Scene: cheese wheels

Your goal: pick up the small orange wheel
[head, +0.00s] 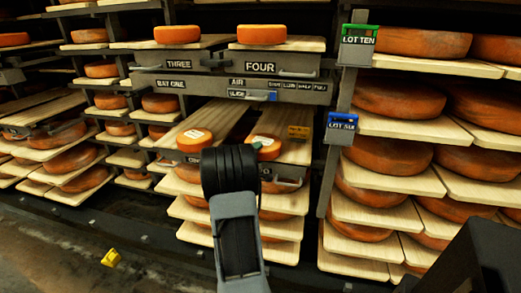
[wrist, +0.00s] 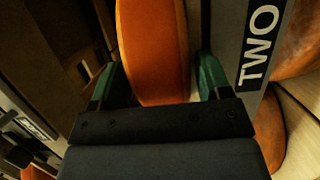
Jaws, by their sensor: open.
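An orange cheese wheel (wrist: 155,45) fills the upper middle of the wrist view. My gripper (wrist: 156,78) is open, with one green finger on each side of this wheel; I cannot tell whether either finger touches it. In the head view a small orange wheel with a pale paper label (head: 268,154) lies on the right pulled-out board, just right of my dark wrist. A bit of green finger shows at its top left. Another small labelled wheel (head: 194,141) lies on the left board. My arm hides most of my gripper in the head view.
A grey rail marked TWO (wrist: 258,45) runs close beside the right finger. Two more small wheels stand above, over signs THREE (head: 177,34) and FOUR (head: 262,34). A grey post (head: 335,135) and loaded racks stand at right. A yellow object (head: 111,258) lies on the floor.

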